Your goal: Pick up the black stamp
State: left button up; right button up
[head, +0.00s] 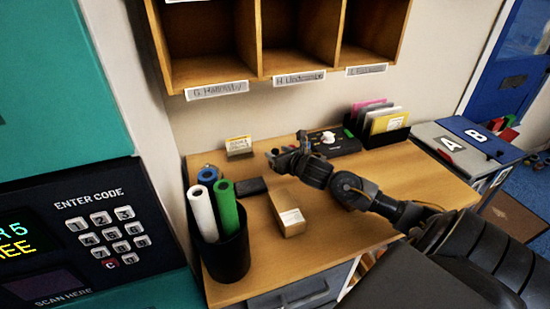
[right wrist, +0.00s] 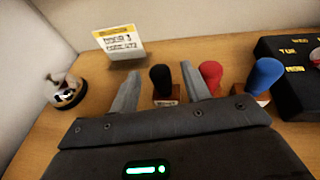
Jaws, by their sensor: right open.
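The black stamp (right wrist: 161,80) stands upright on the desk in the right wrist view, its dark knob on a brownish base. My right gripper (right wrist: 158,69) is open, with one finger on each side of the stamp in the picture. The right finger is close to a red stamp (right wrist: 210,73); I cannot tell whether they touch. A blue stamp (right wrist: 264,74) stands further right. In the head view my right gripper (head: 284,150) is low over the back of the desk, and the black stamp cannot be made out there. My left gripper is not in view.
A small sign (right wrist: 119,44) stands behind the stamps on the desk (head: 335,220). A black device (right wrist: 290,80) is on the right, a small round object (right wrist: 68,93) on the left. A carton (head: 287,212) and a black cup (head: 227,259) with rolls stand nearer. Cubbyholes (head: 207,70) hang above.

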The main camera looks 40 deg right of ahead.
jog(key=shift+x, duration=1.2)
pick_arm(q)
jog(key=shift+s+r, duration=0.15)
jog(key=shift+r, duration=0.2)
pick_arm(e)
grip_shut()
jog(key=shift+r, duration=0.15)
